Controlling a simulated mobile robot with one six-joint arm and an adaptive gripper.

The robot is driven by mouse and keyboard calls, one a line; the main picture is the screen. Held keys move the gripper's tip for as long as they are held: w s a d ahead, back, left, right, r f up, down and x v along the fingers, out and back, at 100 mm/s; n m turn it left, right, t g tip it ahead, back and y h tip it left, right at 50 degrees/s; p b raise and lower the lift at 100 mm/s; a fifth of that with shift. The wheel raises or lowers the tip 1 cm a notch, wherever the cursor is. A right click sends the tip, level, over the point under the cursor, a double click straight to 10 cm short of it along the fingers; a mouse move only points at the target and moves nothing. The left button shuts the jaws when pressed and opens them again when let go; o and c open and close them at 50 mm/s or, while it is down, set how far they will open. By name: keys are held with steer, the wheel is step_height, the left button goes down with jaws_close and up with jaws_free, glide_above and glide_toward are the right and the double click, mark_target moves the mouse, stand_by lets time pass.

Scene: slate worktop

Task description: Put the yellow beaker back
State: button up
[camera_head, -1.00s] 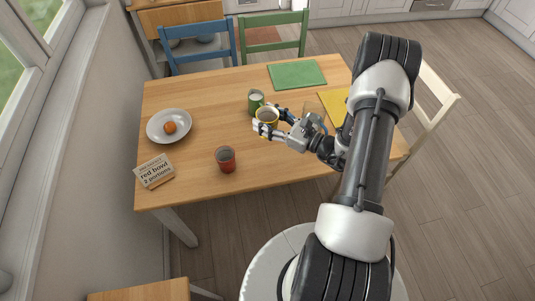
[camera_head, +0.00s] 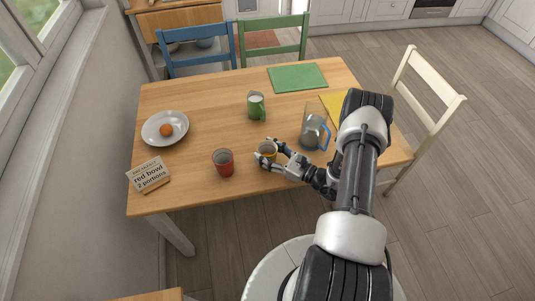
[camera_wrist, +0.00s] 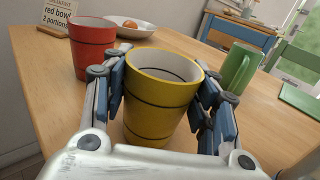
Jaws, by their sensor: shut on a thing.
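The yellow beaker (camera_wrist: 158,98) is upright between the two fingers of my gripper (camera_wrist: 165,100) in the wrist view. The fingers press on it from both sides. In the head view the beaker (camera_head: 268,149) shows near the table's front edge, right of the red beaker, with my gripper (camera_head: 268,155) around it from the right. It looks at or just above the tabletop; I cannot tell whether its base touches the wood. Its inside looks empty in the wrist view.
The red beaker (camera_head: 223,162) stands close on the left. A green mug (camera_head: 256,106) is behind, and a glass jug (camera_head: 313,130) with a blue handle is to the right. A plate (camera_head: 152,136) with an orange fruit, a sign (camera_head: 149,175) and a green mat (camera_head: 297,77) lie farther off.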

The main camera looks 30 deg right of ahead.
steer(key=o, duration=0.7)
steer(key=shift+f, duration=0.3)
steer(key=o, duration=0.5)
steer(key=shift+r, duration=0.1)
steer(key=shift+r, duration=0.1)
